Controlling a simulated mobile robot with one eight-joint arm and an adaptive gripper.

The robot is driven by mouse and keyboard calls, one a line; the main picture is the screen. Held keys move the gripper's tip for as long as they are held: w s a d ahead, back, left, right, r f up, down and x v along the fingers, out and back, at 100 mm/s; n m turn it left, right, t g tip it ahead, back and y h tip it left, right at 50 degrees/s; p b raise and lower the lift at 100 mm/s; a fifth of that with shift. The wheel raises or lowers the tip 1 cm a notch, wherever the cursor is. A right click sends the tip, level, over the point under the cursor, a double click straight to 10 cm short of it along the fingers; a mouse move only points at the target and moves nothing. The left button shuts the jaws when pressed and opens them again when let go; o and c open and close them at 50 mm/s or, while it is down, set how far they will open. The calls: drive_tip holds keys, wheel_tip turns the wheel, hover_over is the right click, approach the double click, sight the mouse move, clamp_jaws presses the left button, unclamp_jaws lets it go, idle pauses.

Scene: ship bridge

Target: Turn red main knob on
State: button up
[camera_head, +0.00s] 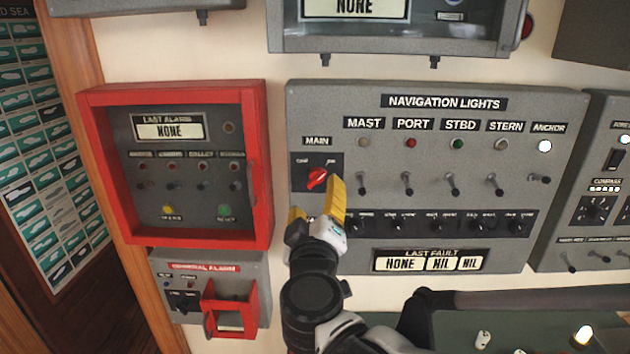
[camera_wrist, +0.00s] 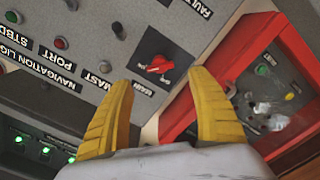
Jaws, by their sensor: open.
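The red main knob (camera_head: 317,178) sits on a black plate under the MAIN label, at the left of the grey navigation lights panel (camera_head: 400,262). Its pointer is tilted, toward the upper right in the head view. My gripper (camera_head: 318,202) has yellow fingers and is just below the knob, with one finger close to its lower right. In the wrist view the red knob (camera_wrist: 159,64) shows beyond and between the two spread fingertips of my gripper (camera_wrist: 165,80). The fingers are open and empty. I cannot tell whether either one touches the knob.
A red-framed alarm panel (camera_head: 88,150) stands close at the left. Below it is a general alarm box (camera_head: 235,268) with a red guard. Toggle switches (camera_head: 407,183) stick out right of the knob. Another grey panel (camera_head: 585,215) is at the far right.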

drive_tip(key=s, duration=0.3)
drive_tip(key=shift+f, duration=0.1)
drive_tip(key=s+d+f+m+g+h+b, duration=0.25)
drive_tip(key=d+f+b, duration=0.35)
drive_tip(key=d+f, duration=0.3)
drive_tip(key=s+d+f+m+g+h+b, duration=0.1)
drive_tip(key=s+d+f+m+g+b, duration=0.25)
drive_tip(key=d+f, duration=0.5)
drive_tip(key=s+f+g+y+b, duration=0.1)
drive_tip(key=s+f+b, duration=0.2)
drive_tip(key=f, duration=0.3)
drive_tip(key=s+f+m+g+y+b, duration=0.1)
drive_tip(key=s+f+g+b, duration=0.1)
drive_tip(key=f, duration=0.5)
drive_tip(key=s+f+m+g+y+b, duration=0.1)
drive_tip(key=s+f+y+b, duration=0.1)
drive_tip(key=s+f+b, duration=0.2)
wheel_tip(320, 180, down, 2)
drive_tip(key=b, duration=0.2)
drive_tip(key=shift+s+d+f+g+b, duration=0.25)
drive_tip(key=shift+d+g+b, duration=0.05)
drive_tip(key=shift+d+g, duration=0.1)
